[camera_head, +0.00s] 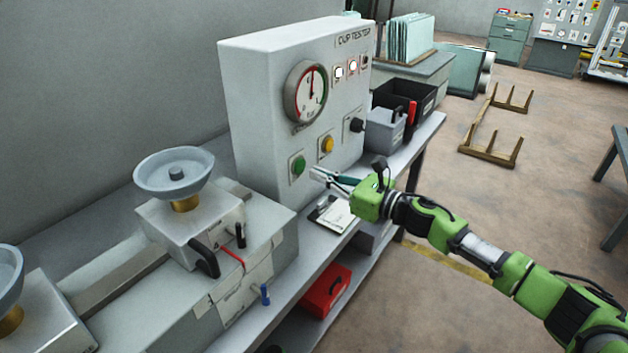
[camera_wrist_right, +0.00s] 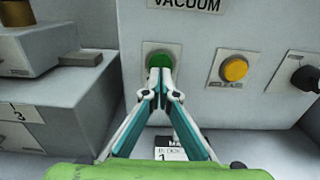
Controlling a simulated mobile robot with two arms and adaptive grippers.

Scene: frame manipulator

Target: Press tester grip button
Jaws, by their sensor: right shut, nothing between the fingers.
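The cup tester (camera_head: 258,75) is a tall pale box on the bench, with a round dial gauge (camera_head: 306,92) on its front. A green button (camera_head: 298,166) and a yellow button (camera_head: 327,145) sit low on that front. My right gripper (camera_head: 314,173) is shut and empty, its tips pointing at the green button. In the head view a small gap seems to separate them. In the wrist view the fingertips (camera_wrist_right: 160,76) overlap the lower part of the green button (camera_wrist_right: 160,57), and the yellow button (camera_wrist_right: 234,69) is to their right. My left gripper is out of view.
A black knob (camera_head: 357,125) is right of the yellow button. A fixture with a grey cup (camera_head: 174,173) stands left of the tester. A white card (camera_head: 335,216) lies below my gripper.

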